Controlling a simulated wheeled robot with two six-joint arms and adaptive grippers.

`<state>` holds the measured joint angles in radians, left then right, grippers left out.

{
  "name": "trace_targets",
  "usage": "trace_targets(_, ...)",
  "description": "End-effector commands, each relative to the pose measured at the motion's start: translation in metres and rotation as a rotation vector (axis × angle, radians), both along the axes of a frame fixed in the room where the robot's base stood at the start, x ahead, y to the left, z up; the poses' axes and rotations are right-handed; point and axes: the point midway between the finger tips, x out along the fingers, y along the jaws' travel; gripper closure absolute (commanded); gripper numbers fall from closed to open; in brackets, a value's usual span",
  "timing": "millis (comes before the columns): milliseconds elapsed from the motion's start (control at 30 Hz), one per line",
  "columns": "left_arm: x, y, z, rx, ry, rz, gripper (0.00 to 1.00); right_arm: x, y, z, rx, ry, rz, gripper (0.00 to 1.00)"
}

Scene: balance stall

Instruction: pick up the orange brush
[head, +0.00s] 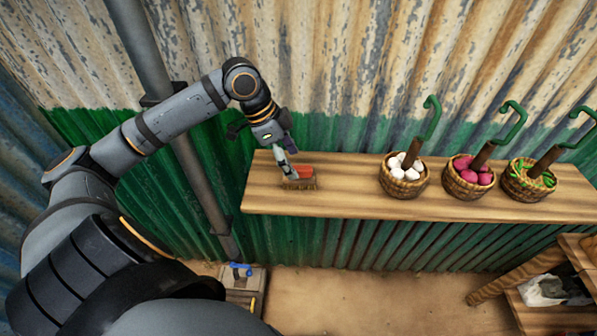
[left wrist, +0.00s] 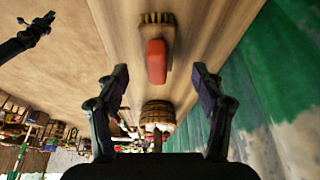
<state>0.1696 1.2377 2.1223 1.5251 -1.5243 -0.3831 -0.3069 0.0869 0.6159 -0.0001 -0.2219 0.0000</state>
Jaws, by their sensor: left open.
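The orange brush (head: 303,171) lies near the left end of a wooden shelf (head: 345,190), with its tan bristles toward the front edge. In the left wrist view the orange brush (left wrist: 157,62) shows ahead, in line with the gap between the fingers. My left gripper (head: 287,161) is at the left side of the brush, very close to it. Its two fingers are spread open in the left wrist view, with nothing held; contact with the brush cannot be told. A dark jointed shape (left wrist: 30,38) at the upper left there may be my right arm; its jaws are unclear.
Three wicker baskets stand farther right on the shelf: one with white items (head: 404,186), one with pink items (head: 467,187), one with green and yellow items (head: 528,189). Each has a green hooked handle rising from it. A corrugated wall (head: 345,70) stands behind the shelf.

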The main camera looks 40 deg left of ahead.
Motion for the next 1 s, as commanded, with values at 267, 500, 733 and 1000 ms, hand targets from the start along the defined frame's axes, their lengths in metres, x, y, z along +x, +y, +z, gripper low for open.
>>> trace_targets(267, 0.001, -0.003, -0.007, 0.001, 0.001, 0.001, 0.32, 0.013, 0.013, 0.002, 0.016, -0.021, -0.004, 0.77)
trace_targets(500, 0.007, -0.013, -0.037, -0.007, 0.003, 0.002, 0.32, 0.01, 0.008, 0.008, 0.01, -0.016, -0.002, 0.77)
trace_targets(733, 0.011, -0.017, -0.054, 0.001, 0.0, 0.001, 0.32, 0.009, 0.005, 0.007, 0.007, -0.013, -0.001, 0.77)
trace_targets(1000, 0.011, -0.016, -0.054, 0.002, 0.001, 0.001, 0.43, 0.008, 0.003, 0.007, 0.004, -0.012, -0.001, 0.77)
